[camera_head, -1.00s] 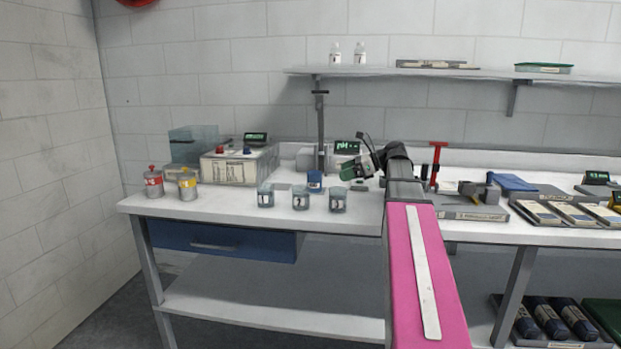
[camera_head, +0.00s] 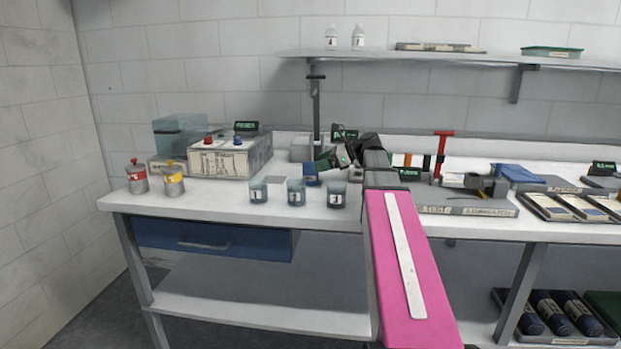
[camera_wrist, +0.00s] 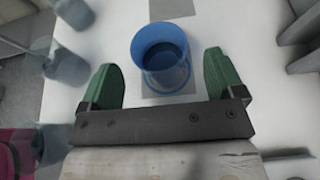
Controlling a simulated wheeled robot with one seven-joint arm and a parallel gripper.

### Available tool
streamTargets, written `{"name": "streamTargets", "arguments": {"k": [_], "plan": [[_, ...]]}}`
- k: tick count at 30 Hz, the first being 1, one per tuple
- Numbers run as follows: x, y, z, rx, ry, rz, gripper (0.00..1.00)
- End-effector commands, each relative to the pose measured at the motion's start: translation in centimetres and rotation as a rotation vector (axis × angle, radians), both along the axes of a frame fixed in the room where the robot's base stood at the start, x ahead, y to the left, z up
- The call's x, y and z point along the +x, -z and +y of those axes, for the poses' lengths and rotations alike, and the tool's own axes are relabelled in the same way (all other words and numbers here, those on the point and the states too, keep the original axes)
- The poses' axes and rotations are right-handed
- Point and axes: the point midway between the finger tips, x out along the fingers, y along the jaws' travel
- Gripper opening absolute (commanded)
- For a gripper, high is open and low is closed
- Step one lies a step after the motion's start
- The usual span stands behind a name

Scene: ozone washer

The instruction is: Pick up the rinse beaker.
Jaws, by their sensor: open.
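The rinse beaker appears to be the blue see-through cup (camera_wrist: 163,50), upright on the bench on or beside a grey square. In the head view the blue beaker (camera_head: 311,175) stands behind the numbered beakers, partly hidden by my gripper. My gripper (camera_wrist: 160,68) has its two green fingers apart, one to each side of the beaker's near part in the wrist view. I see no clear contact, and how deep the fingers reach is hard to tell. In the head view my gripper (camera_head: 326,162) is close beside the beaker, coming from the right.
Beakers marked 1 (camera_head: 258,192), 2 (camera_head: 296,193) and 3 (camera_head: 337,196) stand along the front edge, close to the gripper. A metal stand (camera_head: 316,110) rises behind. A white box (camera_head: 230,158) and red and yellow cans (camera_head: 137,178) are left. Tools and trays lie right.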

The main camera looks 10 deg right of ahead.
Motion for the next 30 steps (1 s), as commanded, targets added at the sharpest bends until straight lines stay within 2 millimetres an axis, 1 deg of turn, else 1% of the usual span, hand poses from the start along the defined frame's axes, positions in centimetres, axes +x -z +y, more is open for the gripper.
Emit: {"name": "streamTargets", "arguments": {"k": [10, 13, 18, 20, 21, 24, 30], "plan": [[1.1, 1.8, 3.8, -0.001, -0.002, 0.000, 0.88], [1.3, 2.0, 4.2, -0.001, 0.000, 0.000, 0.88], [1.3, 2.0, 4.2, -0.001, 0.000, 0.000, 0.88], [1.3, 2.0, 4.2, -0.001, 0.000, 0.000, 0.68], [1.3, 2.0, 4.1, -0.001, 0.000, 0.000, 0.55], [1.3, 2.0, 4.2, 0.000, 0.000, 0.000, 0.25], [1.3, 1.9, 4.1, 0.001, 0.000, 0.000, 0.25]]}}
